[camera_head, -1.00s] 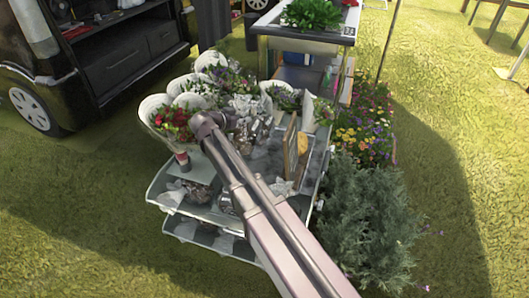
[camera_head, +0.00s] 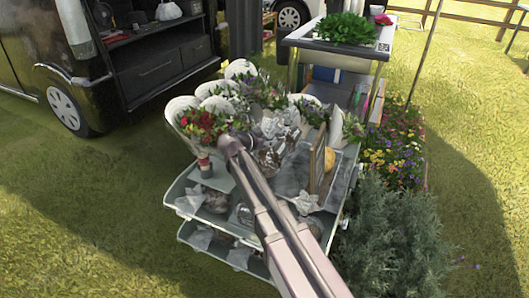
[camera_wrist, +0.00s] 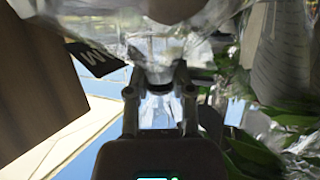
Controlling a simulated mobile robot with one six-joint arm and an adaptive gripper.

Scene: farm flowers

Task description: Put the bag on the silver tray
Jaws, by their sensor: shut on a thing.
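My gripper (camera_wrist: 160,88) is shut on a clear, crinkly plastic bag (camera_wrist: 150,48) in the wrist view, with the fingers pinching its narrow part. The bag's full shape and contents are cut off there. In the head view my arm reaches over the flower cart, and a shiny brownish bag (camera_head: 268,160) shows just right of the arm's end; the fingers themselves are hard to make out. A grey, silver-looking tray (camera_head: 290,180) lies on the cart's top, right of my arm and partly hidden by it. I cannot tell whether the bag touches it.
Wrapped bouquets (camera_head: 195,125) crowd the cart's back left. An upright wooden frame (camera_head: 317,165) stands at the right of the tray. A lower shelf (camera_head: 235,258) holds wrapped items. A bushy plant (camera_head: 390,235) is on the right, a dark van (camera_head: 110,70) at the back left.

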